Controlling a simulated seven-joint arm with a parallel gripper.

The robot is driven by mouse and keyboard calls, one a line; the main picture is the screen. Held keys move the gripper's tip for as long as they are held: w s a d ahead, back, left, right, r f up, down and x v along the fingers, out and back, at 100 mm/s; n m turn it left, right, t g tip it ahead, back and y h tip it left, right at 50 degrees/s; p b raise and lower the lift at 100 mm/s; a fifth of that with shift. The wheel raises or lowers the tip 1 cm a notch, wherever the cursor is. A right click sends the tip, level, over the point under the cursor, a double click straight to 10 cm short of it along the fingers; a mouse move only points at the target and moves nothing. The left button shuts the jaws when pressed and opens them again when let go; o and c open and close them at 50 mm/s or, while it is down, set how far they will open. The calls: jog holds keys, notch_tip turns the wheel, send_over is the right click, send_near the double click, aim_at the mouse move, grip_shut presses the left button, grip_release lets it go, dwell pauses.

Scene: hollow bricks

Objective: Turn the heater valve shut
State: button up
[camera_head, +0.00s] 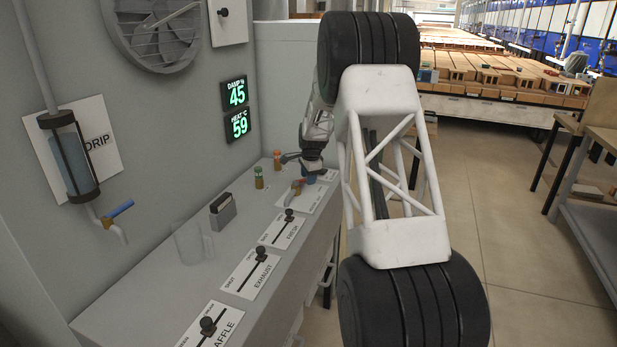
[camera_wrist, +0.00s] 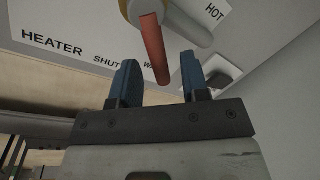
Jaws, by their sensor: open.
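The heater valve has a red lever (camera_wrist: 152,45) on a yellowish hub. In the wrist view it points down over the label plate (camera_wrist: 75,50), which reads HEATER, SHUT, a partly covered word starting with W, and HOT. The lever lies across that W word. My gripper (camera_wrist: 159,60) is open, its two blue fingers on either side of the lever's tip, with a gap visible on each side.
Slider controls, including EXHAUST (camera_head: 261,254) and BAFFLE (camera_head: 208,325), run along the grey bench nearer the camera. A clear cup (camera_head: 188,242), a dark box (camera_head: 222,211) and two small cylinders (camera_head: 259,178) stand behind them. Wall displays (camera_head: 238,125) read damp 45, heat 59.

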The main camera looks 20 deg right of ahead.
jog(key=shift+c, duration=0.2)
grip_shut()
jog(key=shift+s+m, duration=0.15)
jog(key=shift+m, duration=0.15)
jog(key=m, duration=0.1)
jog(key=s+m, duration=0.1)
jog(key=m, duration=0.1)
jog(key=shift+s+a+m+h, duration=0.25)
jog(key=shift+s+m+h, duration=0.05)
jog(key=shift+h, duration=0.1)
jog(key=shift+s+a+m+g+h, duration=0.1)
jog(key=shift+s+a+m+h, duration=0.15)
jog(key=shift+m, duration=0.55)
jog(key=shift+s+a+m+g, duration=0.1)
jog(key=shift+s+a+m, duration=0.15)
jog(key=shift+m, duration=0.55)
jog(key=shift+s+a+m+g+h, duration=0.15)
jog(key=shift+s+m, duration=0.2)
jog(key=shift+m, duration=0.45)
jog(key=shift+o, duration=0.2)
grip_release()
